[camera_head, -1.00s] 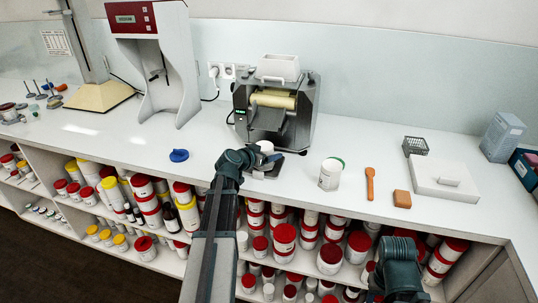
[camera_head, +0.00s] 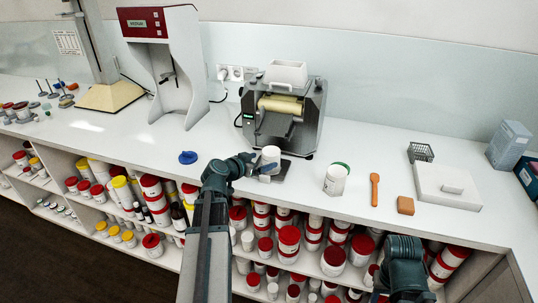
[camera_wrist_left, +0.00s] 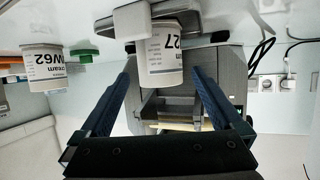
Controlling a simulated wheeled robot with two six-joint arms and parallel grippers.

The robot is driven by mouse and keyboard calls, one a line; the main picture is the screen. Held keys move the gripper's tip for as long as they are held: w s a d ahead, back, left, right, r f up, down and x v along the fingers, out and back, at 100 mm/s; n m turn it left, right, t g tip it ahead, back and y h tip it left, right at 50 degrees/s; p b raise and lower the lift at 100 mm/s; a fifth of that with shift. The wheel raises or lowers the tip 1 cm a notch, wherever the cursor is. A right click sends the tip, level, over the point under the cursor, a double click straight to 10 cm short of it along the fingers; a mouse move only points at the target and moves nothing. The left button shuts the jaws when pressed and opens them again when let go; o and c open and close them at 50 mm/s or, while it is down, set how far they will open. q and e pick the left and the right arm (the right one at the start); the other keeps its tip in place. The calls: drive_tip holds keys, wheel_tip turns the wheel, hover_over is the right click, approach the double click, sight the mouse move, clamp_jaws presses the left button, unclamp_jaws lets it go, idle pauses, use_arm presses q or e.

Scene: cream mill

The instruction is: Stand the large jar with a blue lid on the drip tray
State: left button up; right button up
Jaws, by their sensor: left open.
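A white lidless jar (camera_head: 271,155) stands upright on the dark drip tray (camera_head: 284,176) in front of the mill. A blue lid (camera_head: 188,157) lies apart on the counter to the left. My left gripper (camera_head: 255,168) is open, just left of the jar and low beside it. In the left wrist view, which is upside down, the jar (camera_wrist_left: 166,58) appears between and beyond the open fingers (camera_wrist_left: 160,78), with gaps on both sides. My right gripper (camera_head: 398,285) is at the lower right over the counter's front edge; its fingertips are hidden.
The mill (camera_head: 284,108) stands close behind the tray. Another white jar (camera_head: 335,182) with a green lid (camera_head: 343,167) behind it stands to the right. An orange spoon (camera_head: 375,188), a brown block (camera_head: 405,205) and a white slab (camera_head: 446,190) lie farther right. Counter left of the tray is mostly clear.

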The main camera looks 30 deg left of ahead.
use_arm(q)
drive_tip(key=shift+p+v, duration=0.35)
drive_tip(key=shift+v, duration=1.1)
use_arm(e)
drive_tip(key=shift+r, duration=0.55)
